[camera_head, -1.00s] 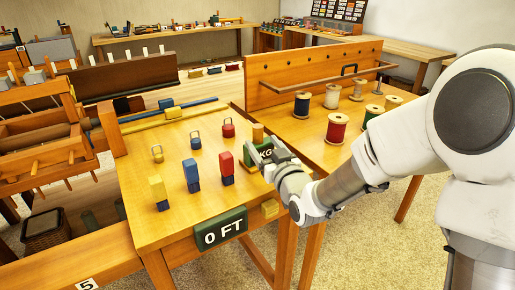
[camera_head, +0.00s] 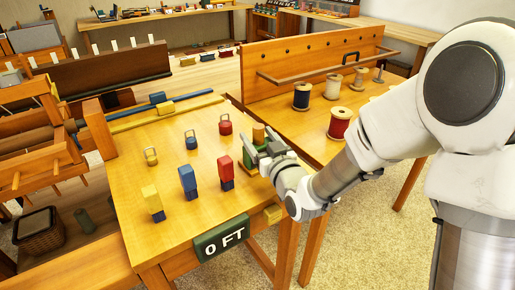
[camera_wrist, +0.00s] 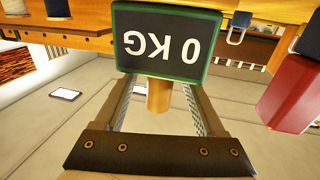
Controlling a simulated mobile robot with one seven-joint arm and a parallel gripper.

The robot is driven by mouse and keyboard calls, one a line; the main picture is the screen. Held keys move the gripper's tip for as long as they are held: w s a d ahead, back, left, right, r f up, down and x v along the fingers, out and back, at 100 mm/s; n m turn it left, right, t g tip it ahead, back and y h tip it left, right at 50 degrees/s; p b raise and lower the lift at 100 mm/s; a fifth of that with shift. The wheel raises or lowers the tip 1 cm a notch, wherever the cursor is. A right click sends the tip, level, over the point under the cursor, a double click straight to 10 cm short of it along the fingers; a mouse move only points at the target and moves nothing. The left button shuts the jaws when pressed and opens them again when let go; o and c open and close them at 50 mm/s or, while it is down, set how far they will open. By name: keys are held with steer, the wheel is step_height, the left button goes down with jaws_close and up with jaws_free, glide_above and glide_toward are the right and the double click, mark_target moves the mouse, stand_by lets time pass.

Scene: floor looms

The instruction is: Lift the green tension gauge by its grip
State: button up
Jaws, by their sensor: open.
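The green tension gauge (camera_head: 245,160) stands at the right side of the near table, mostly hidden behind my gripper (camera_head: 262,155) in the head view. Its round wooden grip (camera_head: 259,134) rises from its top. In the wrist view the picture is inverted, and the gauge's dark face (camera_wrist: 165,40) with a green frame reads "0 KG". The wooden grip (camera_wrist: 158,97) shows between the two fingers of my open gripper (camera_wrist: 155,92), with a gap on both sides. The fingertips are close to the gauge body; whether they touch it I cannot tell.
A red block (camera_head: 225,167), a blue block (camera_head: 188,178) and a yellow block (camera_head: 151,200) stand left of the gauge, with small padlock-shaped weights (camera_head: 225,125) behind. A "0 FT" sign (camera_head: 221,238) hangs at the table's front edge. Thread spools (camera_head: 339,122) stand to the right.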

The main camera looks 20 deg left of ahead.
jaws_close()
stand_by(0.3)
steer(key=shift+r, duration=0.15)
